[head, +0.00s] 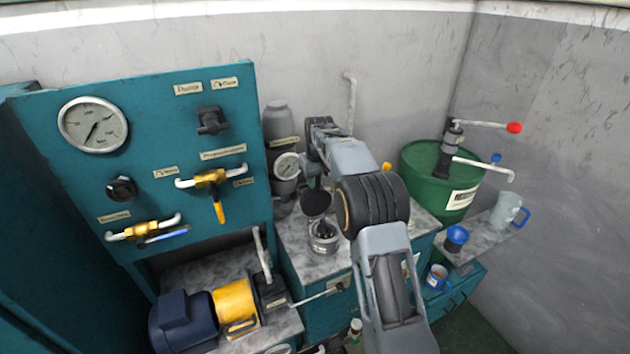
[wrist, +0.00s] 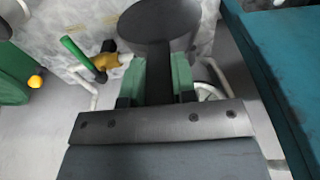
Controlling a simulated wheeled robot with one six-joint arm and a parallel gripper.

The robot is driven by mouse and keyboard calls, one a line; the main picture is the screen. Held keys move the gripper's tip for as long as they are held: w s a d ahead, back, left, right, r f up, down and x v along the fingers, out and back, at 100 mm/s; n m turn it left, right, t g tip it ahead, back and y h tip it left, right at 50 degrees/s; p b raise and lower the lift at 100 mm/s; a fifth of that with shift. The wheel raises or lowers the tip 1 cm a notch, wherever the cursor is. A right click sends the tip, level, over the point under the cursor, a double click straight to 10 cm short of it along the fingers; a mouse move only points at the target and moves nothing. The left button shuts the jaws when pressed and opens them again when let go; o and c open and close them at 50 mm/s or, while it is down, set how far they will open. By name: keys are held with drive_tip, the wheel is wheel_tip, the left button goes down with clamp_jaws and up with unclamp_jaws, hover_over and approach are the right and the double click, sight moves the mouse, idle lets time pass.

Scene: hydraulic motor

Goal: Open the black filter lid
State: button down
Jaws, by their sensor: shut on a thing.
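The black filter lid (head: 316,203) is a dark round disc in the head view, just above a small grey filter housing (head: 323,245) on the marbled worktop. The lid looks tilted up and apart from the housing's top, where dark parts show. In the wrist view the lid (wrist: 158,20) is at the top, with a flat black handle running down from it. My gripper (wrist: 160,72) has its two green fingers shut on that handle. In the head view my arm comes in from the lower right, and the fingers are small and mostly hidden.
A teal panel (head: 150,130) with valves and a gauge stands left. A small gauge (head: 286,166) and grey cylinder (head: 281,125) are close behind the lid. A green drum (head: 437,185) with a pump handle is at right. A motor (head: 183,320) sits lower left.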

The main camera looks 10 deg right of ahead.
drive_tip(key=c, duration=0.9)
unclamp_jaws()
drive_tip(key=r, duration=0.4)
drive_tip(key=s+r, duration=0.1)
drive_tip(key=r, duration=0.4)
drive_tip(key=r+p, duration=0.1)
drive_tip(key=r, duration=0.3)
drive_tip(key=shift+s+d+r, duration=0.15)
drive_tip(key=shift+s+r, duration=0.1)
drive_tip(key=shift+r, duration=0.15)
